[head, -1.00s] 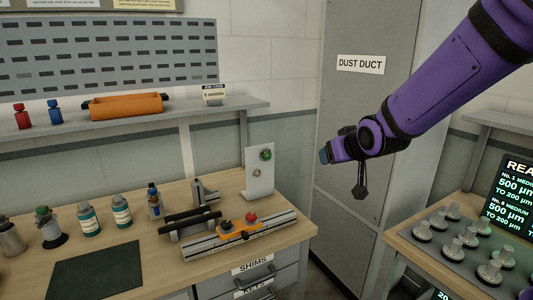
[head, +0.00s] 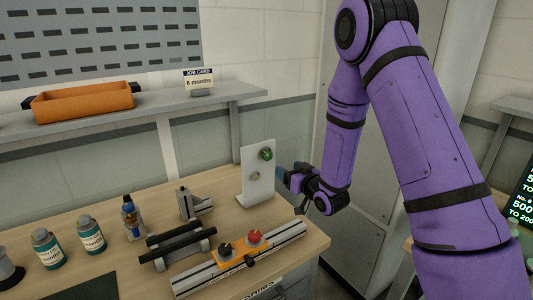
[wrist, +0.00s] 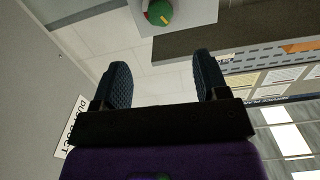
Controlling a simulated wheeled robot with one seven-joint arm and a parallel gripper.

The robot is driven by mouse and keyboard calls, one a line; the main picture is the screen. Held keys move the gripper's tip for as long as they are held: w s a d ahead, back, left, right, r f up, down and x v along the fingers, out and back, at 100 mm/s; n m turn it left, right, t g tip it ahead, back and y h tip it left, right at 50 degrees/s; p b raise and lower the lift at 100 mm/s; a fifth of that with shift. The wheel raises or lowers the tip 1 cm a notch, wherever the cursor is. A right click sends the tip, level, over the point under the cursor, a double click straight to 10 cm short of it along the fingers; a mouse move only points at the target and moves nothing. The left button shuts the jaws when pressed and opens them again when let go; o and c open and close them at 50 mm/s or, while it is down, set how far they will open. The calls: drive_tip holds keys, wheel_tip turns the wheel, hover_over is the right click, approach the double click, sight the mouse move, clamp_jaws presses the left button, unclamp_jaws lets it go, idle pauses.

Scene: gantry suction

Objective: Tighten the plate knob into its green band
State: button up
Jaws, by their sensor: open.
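The plate knob (head: 266,154) is a small round green knob on the upper part of an upright white plate (head: 258,188) at the back right of the bench. In the wrist view the knob (wrist: 159,12) is at the top edge, partly cut off, with red and green bits of the band beside it; its exact setting is too small to read. My gripper (head: 284,174) is just right of the plate, apart from it and a little lower than the knob. In the wrist view its two dark ribbed fingers (wrist: 160,66) are spread wide and empty.
A second small fitting (head: 254,175) sits below the knob. In front lie a rail (head: 200,275) with an orange slider (head: 236,260) and black and red knobs, and a black-barred stand (head: 180,242). Bottles (head: 90,234) stand left. A shelf (head: 215,102) runs behind.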

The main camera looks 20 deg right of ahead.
sight(269, 156)
drive_tip(key=x, duration=1.1)
drive_tip(key=shift+w+f, duration=0.15)
drive_tip(key=c, duration=0.9)
